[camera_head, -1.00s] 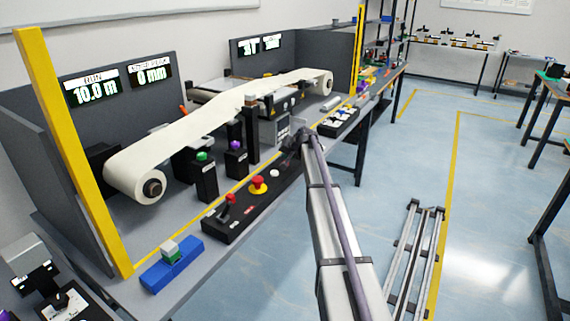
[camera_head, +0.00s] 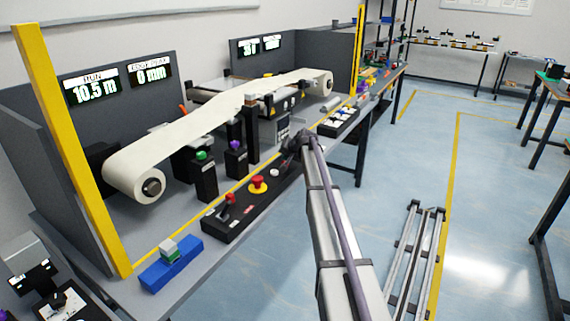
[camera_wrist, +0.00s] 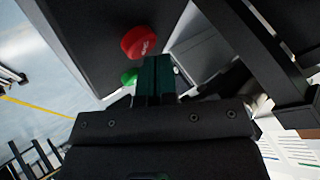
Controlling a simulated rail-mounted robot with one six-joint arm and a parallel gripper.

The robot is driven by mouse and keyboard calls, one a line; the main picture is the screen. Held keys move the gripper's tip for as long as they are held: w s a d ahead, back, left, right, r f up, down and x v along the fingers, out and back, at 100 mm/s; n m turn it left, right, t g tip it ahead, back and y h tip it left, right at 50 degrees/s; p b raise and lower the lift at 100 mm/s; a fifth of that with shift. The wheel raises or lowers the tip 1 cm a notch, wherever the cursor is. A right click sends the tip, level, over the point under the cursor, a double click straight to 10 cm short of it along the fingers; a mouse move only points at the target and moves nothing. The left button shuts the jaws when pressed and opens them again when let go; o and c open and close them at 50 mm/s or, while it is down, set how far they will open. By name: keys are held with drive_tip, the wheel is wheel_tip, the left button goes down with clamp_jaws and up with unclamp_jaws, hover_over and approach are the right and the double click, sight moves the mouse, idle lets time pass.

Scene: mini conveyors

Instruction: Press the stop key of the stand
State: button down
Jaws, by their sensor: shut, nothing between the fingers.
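In the wrist view a round red key (camera_wrist: 138,42) with faint white lettering sits on a dark box face, just left of and beyond my fingertips. A smaller green key (camera_wrist: 129,78) is beside it, close to the left side of my fingers. My gripper (camera_wrist: 157,66) is shut and empty, its dark green fingers pointing at the box. Whether the fingertips touch the box or a key cannot be told. In the head view my gripper (camera_head: 294,142) is at the bench's front edge, and these two keys cannot be made out there.
A black control panel (camera_head: 240,212) with a red mushroom button (camera_head: 258,184) and a lever lies left of my arm. A white belt roll (camera_head: 135,178), a green-topped post (camera_head: 204,178) and a purple-topped post (camera_head: 236,160) stand behind. The floor at right has free room beyond a rail (camera_head: 415,262).

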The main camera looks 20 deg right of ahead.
drive_tip(key=shift+f+b, duration=0.3)
drive_tip(key=shift+f, duration=0.05)
idle(0.5)
drive_tip(key=shift+r+p, duration=0.85)
wheel_tip(320, 180, up, 5)
drive_tip(key=p, duration=0.5)
drive_tip(key=shift+r, duration=0.15)
drive_tip(key=shift+f, duration=0.2)
